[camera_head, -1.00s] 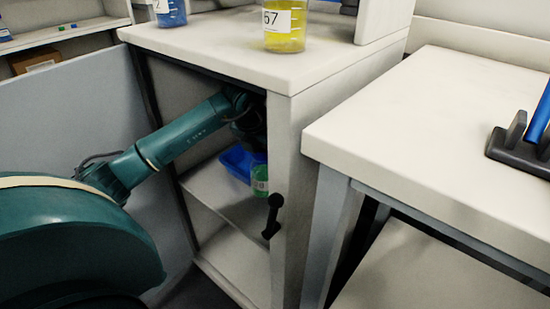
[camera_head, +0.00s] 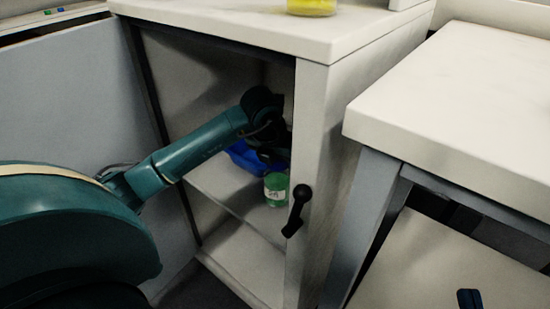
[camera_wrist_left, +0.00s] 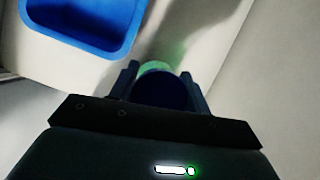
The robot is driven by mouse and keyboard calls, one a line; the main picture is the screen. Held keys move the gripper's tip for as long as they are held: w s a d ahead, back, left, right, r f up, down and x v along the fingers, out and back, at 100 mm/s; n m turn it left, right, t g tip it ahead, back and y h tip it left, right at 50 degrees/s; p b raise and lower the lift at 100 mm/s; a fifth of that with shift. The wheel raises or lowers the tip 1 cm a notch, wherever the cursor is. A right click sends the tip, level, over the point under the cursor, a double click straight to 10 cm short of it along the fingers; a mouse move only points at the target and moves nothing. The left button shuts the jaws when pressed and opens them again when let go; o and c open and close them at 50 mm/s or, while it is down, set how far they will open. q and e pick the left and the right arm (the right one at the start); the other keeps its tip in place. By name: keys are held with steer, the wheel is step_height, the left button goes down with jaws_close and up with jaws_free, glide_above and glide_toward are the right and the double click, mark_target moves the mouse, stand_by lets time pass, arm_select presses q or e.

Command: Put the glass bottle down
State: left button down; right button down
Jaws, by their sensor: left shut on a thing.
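The glass bottle (camera_head: 276,190) is green with a pale label and stands upright inside the cabinet, at or just above the shelf; I cannot tell whether it touches. My left gripper (camera_head: 271,160) reaches into the cabinet and is shut on the bottle's upper part. In the left wrist view the fingers (camera_wrist_left: 161,84) lie on either side of a dark blue round cap (camera_wrist_left: 160,92), with green glass (camera_wrist_left: 154,68) showing beyond it. My right gripper is not in view.
A blue tray (camera_head: 243,156) sits on the cabinet shelf (camera_head: 222,185) beside the bottle, also seen in the left wrist view (camera_wrist_left: 128,45). The cabinet's right wall (camera_head: 325,150) is close to the bottle. A black handle (camera_head: 297,210) is at the front edge.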

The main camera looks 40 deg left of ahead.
arm_select(q)
steer(key=shift+d+r, duration=0.1)
steer(key=c, duration=0.7)
jaws_free()
steer(key=p+v, duration=0.2)
steer(key=v, duration=0.4)
steer(key=shift+s+r+p, duration=0.1)
steer(key=shift+r+p, duration=0.2)
steer(key=shift+r, duration=0.05)
steer(key=shift+s+r, duration=0.2)
steer(key=shift+r, duration=0.15)
steer(key=shift+f, duration=0.1)
